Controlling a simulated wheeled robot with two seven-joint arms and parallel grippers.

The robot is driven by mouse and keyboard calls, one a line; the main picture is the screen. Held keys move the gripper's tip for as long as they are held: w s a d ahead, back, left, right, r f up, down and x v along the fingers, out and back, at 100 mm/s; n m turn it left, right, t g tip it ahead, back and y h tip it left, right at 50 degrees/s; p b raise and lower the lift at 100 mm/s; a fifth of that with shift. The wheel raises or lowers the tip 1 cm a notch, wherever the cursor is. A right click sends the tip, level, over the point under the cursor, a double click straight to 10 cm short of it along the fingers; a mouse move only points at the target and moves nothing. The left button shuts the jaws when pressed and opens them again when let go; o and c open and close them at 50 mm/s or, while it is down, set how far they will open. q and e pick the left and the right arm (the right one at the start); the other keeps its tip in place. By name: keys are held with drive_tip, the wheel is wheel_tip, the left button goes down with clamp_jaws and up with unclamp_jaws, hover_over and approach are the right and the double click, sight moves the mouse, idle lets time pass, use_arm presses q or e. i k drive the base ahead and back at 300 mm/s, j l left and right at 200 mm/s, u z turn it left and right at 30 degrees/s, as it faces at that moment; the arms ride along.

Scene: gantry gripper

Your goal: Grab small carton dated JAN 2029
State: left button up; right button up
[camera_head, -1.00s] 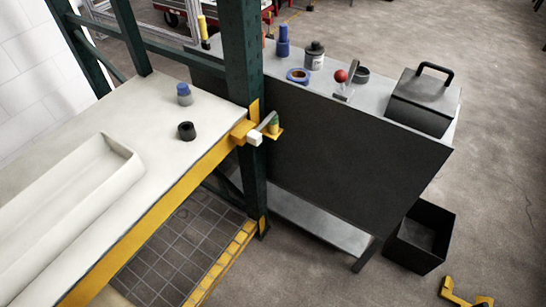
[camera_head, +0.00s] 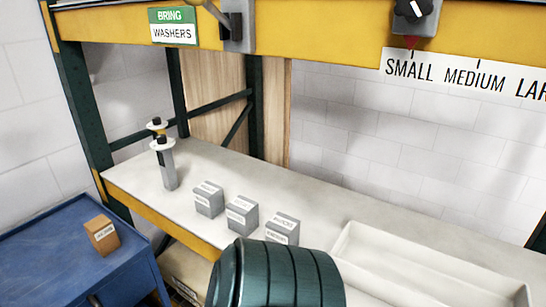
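Three small grey cartons stand in a row on the pale bench: a left one (camera_head: 208,199), a middle one (camera_head: 242,215) and a right one (camera_head: 282,230). Each has white labels on its faces, but the print is too small to read, so I cannot tell which is dated JAN 2029. A brown carton (camera_head: 102,235) with a white label stands apart on the blue cabinet (camera_head: 48,249) at left; its print is also unreadable. Neither of my grippers is in view.
A dark green ribbed round body (camera_head: 275,275) fills the bottom middle, close to the right carton. A long white tray (camera_head: 385,238) lies at right. A grey post-like device (camera_head: 165,168) stands at the bench's left. A yellow beam (camera_head: 300,35) carries a SMALL/MEDIUM sign (camera_head: 455,75).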

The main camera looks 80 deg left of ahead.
sight(101, 230)
drive_tip(key=u, duration=0.55)
drive_tip(key=j+u, duration=0.1)
drive_tip(key=u, duration=0.4)
drive_tip(key=i+u, duration=0.1)
drive_tip(key=u, duration=0.95)
drive_tip(key=i+u, duration=0.1)
drive_tip(key=u, duration=0.95)
drive_tip(key=i+u, duration=0.1)
drive_tip(key=u, duration=0.45)
drive_tip(key=l+u, duration=0.1)
drive_tip(key=u, duration=0.45)
